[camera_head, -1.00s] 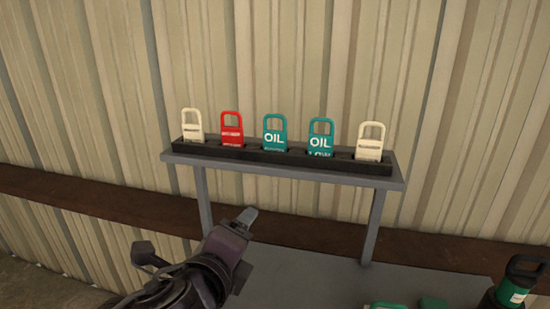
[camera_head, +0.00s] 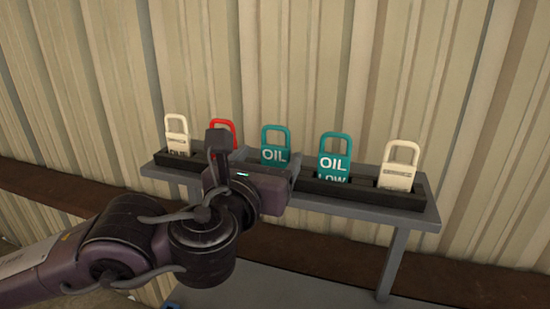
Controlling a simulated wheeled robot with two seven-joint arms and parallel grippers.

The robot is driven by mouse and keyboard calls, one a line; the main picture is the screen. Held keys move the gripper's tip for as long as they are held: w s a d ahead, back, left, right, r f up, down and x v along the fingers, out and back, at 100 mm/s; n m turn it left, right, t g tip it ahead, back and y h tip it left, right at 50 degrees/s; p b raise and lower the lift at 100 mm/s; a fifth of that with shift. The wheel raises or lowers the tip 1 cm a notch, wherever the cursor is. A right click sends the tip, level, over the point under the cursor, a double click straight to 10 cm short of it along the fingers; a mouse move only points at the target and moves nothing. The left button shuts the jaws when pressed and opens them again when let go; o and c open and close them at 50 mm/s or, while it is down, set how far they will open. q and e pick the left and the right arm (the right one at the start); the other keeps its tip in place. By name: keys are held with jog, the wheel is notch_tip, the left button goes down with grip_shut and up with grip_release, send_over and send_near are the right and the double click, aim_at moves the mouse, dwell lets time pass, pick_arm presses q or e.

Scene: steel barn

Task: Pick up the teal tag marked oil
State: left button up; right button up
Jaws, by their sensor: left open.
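A teal tag marked OIL (camera_head: 275,139) stands upright in the black slotted rack (camera_head: 365,189), its lower part hidden behind my gripper. A second teal tag, marked OIL LOW (camera_head: 334,155), stands to its right in the same rack. My left gripper (camera_head: 256,156) is open in front of the rack, one finger near the red tag and the other by the lower right of the first OIL tag. I cannot tell whether it touches either tag. My right gripper is not in view.
A red tag (camera_head: 224,126) is mostly hidden behind my left finger. Cream tags stand at the left end (camera_head: 176,128) and right end (camera_head: 401,166) of the rack. The rack sits on a grey shelf (camera_head: 410,213) close to the corrugated wall (camera_head: 330,60).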

aim_at(275, 154)
pick_arm(q)
jog(key=x, duration=0.3)
jog(key=shift+w+d+f, duration=0.15)
jog(key=shift+d, duration=0.15)
jog(key=shift+x, duration=1.2)
jog(key=shift+a, duration=0.15)
jog(key=c, duration=0.7)
jog(key=shift+c, duration=1.7)
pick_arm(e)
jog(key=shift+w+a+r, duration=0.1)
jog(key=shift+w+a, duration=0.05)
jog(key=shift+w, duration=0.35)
